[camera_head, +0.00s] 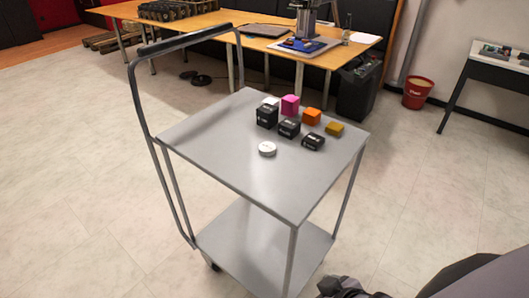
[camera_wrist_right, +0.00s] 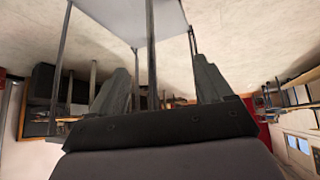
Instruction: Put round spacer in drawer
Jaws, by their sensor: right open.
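A white round spacer (camera_head: 267,149) lies flat on the top shelf of a grey cart (camera_head: 220,150), near its front left part. My right gripper (camera_head: 350,290) shows only partly at the bottom edge of the head view, low and in front of the cart, well apart from the spacer. In the right wrist view its two fingers (camera_wrist_right: 160,68) stand wide apart with nothing between them. Cart legs show beyond them. My left gripper is in neither view. I cannot make out a drawer in either view.
Behind the spacer stand several small blocks: black ones (camera_head: 289,128), a magenta one (camera_head: 290,104), an orange one (camera_head: 311,117) and a yellow one (camera_head: 334,129). The cart has a tall handle (camera_head: 142,100) at left. A wooden table (camera_head: 220,25) stands behind. Floor around the cart is open.

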